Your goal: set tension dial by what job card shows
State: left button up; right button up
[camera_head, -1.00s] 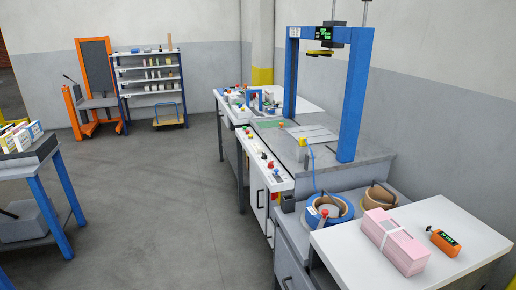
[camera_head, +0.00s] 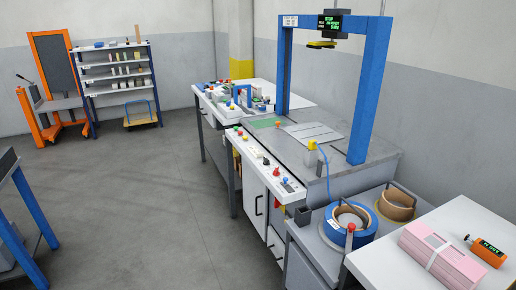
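A blue-framed strapping machine (camera_head: 363,95) stands at the centre right. A small display with green text (camera_head: 334,25) hangs on its crossbar; the text is too small to read surely. A white control panel (camera_head: 262,160) runs along the machine's front edge with several coloured knobs and buttons. A blue knob (camera_head: 285,180) sits near its close end. I cannot tell which control is the tension dial. A white label with small print (camera_head: 290,20) is on the frame's upper left corner. I cannot make out a job card. Neither of my grippers is in view.
A white table (camera_head: 415,265) at the lower right holds a pink strapped bundle (camera_head: 443,255) and an orange handheld device (camera_head: 487,252). Strap coils (camera_head: 350,220) lie beside it. A cluttered bench (camera_head: 205,95) stands behind the panel. The floor (camera_head: 140,215) to the left is clear.

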aim_at(266, 162)
jog(key=i+j+z, duration=0.1)
jog(key=i+j, duration=0.2)
jog(key=i, duration=0.2)
jog(key=i+j+z, duration=0.1)
jog(key=i+j, duration=0.2)
jog(key=i, duration=0.2)
